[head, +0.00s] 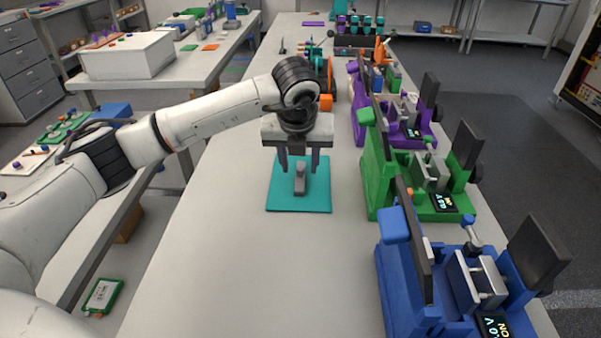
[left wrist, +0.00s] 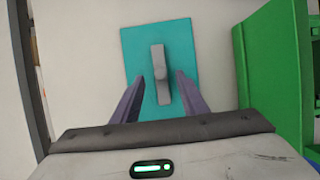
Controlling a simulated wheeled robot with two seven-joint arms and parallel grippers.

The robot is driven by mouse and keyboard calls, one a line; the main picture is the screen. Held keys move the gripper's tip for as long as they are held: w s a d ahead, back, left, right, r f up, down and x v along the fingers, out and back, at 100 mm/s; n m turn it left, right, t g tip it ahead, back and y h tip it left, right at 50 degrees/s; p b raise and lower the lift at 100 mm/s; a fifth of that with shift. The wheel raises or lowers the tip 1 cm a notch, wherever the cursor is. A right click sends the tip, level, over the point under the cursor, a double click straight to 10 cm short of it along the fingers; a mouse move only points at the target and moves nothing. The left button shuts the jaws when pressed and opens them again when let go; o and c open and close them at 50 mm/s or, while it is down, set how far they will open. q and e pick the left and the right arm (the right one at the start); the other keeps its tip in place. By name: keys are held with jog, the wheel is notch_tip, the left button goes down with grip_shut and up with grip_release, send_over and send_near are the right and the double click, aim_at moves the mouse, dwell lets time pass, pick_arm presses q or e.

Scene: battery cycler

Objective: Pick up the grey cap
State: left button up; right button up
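The grey cap (head: 299,178) stands on a teal mat (head: 285,197) on the white table. In the left wrist view the left gripper (left wrist: 158,88) has one finger on each side of the cap's near end; I cannot tell the exact height. My right gripper is in neither view.
Blue (head: 398,285), green (head: 376,180) and purple (head: 360,112) cycler stations line the table's right side. The green station (left wrist: 270,70) is close to the right of my left gripper.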

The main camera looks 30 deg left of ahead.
aim_at(300, 170)
pick_arm(q)
jog(key=shift+x, duration=1.55)
grip_shut()
jog(key=shift+r, duration=0.1)
